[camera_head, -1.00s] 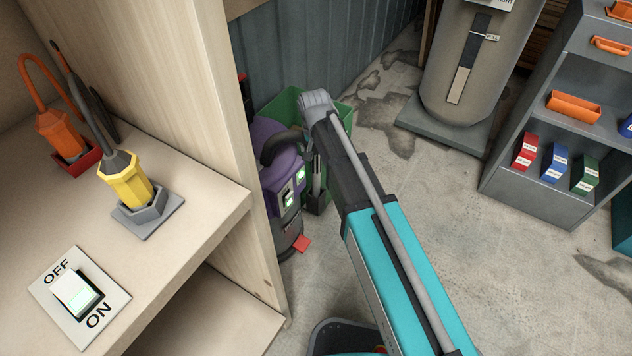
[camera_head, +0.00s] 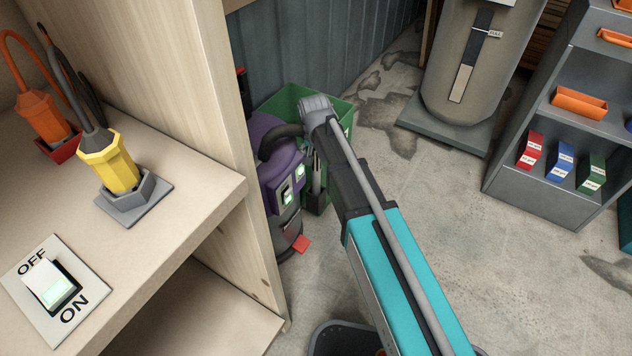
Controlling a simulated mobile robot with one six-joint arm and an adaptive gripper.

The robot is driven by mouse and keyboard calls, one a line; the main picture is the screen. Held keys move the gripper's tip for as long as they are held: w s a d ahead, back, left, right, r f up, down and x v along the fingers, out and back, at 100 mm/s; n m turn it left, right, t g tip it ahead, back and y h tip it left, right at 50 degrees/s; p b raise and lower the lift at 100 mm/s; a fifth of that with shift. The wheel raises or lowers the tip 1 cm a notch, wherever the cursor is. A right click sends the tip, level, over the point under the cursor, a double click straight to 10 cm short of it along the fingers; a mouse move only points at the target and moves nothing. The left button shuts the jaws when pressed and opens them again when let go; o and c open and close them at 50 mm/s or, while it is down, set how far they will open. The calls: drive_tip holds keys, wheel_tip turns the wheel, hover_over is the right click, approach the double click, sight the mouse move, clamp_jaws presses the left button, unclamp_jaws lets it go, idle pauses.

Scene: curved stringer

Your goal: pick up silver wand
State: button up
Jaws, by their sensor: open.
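I cannot make out a silver wand for sure in the head view. My arm reaches up from the bottom to a grey wrist in front of an open green bin (camera_head: 338,103). My gripper (camera_head: 317,180) seems to be the small dark shape below the wrist, against the front of the bin. It is open, with nothing visible held in it. My wrist and forearm hide part of the bin, and its contents cannot be seen clearly.
A purple and grey machine (camera_head: 275,165) stands left of the bin, beside a wooden shelf unit (camera_head: 215,190). The shelf holds a yellow-handled tool (camera_head: 108,165), an orange tool (camera_head: 42,117) and a switch (camera_head: 52,290). A grey tank (camera_head: 475,75) stands behind. Open floor (camera_head: 450,210) lies right.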

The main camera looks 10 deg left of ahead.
drive_tip(key=shift+w+f, duration=0.1)
drive_tip(key=shift+f, duration=0.35)
idle(0.3)
drive_tip(key=c, duration=1.2)
drive_tip(key=shift+r, duration=0.15)
clamp_jaws()
wheel_tip(320, 180, up, 18)
drive_tip(key=p, duration=1.7)
drive_tip(key=shift+p, duration=0.3)
